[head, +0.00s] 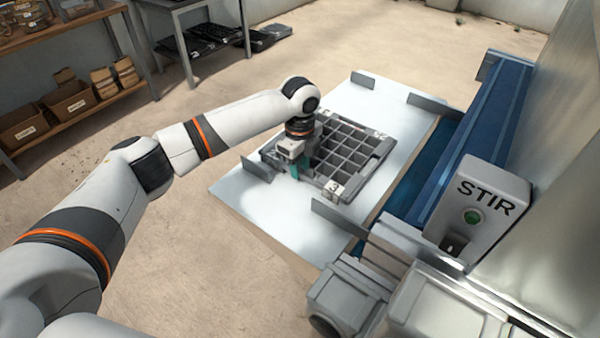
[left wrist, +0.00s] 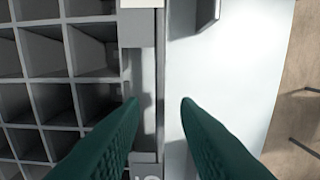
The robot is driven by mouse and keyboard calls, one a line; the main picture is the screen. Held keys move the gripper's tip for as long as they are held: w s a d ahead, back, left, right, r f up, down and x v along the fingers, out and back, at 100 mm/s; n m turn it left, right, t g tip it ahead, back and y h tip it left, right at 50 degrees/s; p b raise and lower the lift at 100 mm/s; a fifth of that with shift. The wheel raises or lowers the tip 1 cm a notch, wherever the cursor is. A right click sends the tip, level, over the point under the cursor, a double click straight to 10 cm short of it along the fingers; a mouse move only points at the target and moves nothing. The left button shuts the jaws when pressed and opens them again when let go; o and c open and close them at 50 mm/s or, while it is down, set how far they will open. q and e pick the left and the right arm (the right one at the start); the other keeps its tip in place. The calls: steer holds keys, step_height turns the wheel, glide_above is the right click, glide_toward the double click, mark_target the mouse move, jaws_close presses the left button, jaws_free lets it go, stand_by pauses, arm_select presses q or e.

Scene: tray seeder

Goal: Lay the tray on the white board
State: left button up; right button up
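The grey tray (head: 368,178), a grid of square compartments with white number labels at its corners, appears to lie flat on the white board (head: 245,207). My left gripper (head: 297,168) is low at the tray's left edge. In the left wrist view its two green fingers (left wrist: 160,102) are apart. The tray's edge (left wrist: 146,75) runs between them, with the compartments on the left and the bare white board (left wrist: 225,75) on the right. A gap shows beside the right finger. My right gripper is not in view.
Grey upright plates (head: 338,220) stand along the board's edges. Shelves with cardboard boxes (head: 68,103) stand at the far left. The board's near left part is clear.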

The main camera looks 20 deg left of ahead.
arm_select(q)
step_height(320, 180, up, 9)
steer(key=shift+f, duration=0.15)
steer(key=shift+s+f, duration=0.1)
stand_by(0.4)
